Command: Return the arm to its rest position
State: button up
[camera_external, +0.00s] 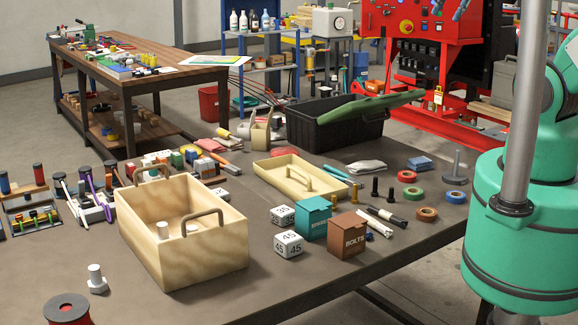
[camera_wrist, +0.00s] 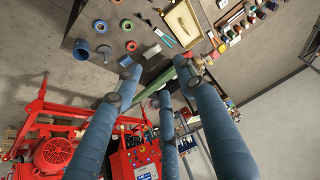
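My gripper (camera_wrist: 159,82) shows in the wrist view as three long blue-grey fingers. The fingertips are spread apart, with nothing held between them. Past the tips I see the workbench and the floor some way off, so the gripper is in free air, not touching anything. The gripper is out of frame in the external view. There, only the teal links of my arm (camera_external: 522,235) show at the right edge, beside the workbench (camera_external: 330,275).
The bench carries a wooden box (camera_external: 185,245), a shallow tray (camera_external: 290,181), a black bin (camera_external: 340,128), teal box (camera_external: 309,219), brown box (camera_external: 347,235) and tape rolls. A grey post (camera_external: 527,100) stands before my arm. Red machinery (camera_external: 425,55) stands behind; it also shows in the wrist view (camera_wrist: 65,150).

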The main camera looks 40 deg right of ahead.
notch_tip(320, 180, down, 10)
jog(key=b, duration=0.8)
jog(key=shift+b, duration=0.4)
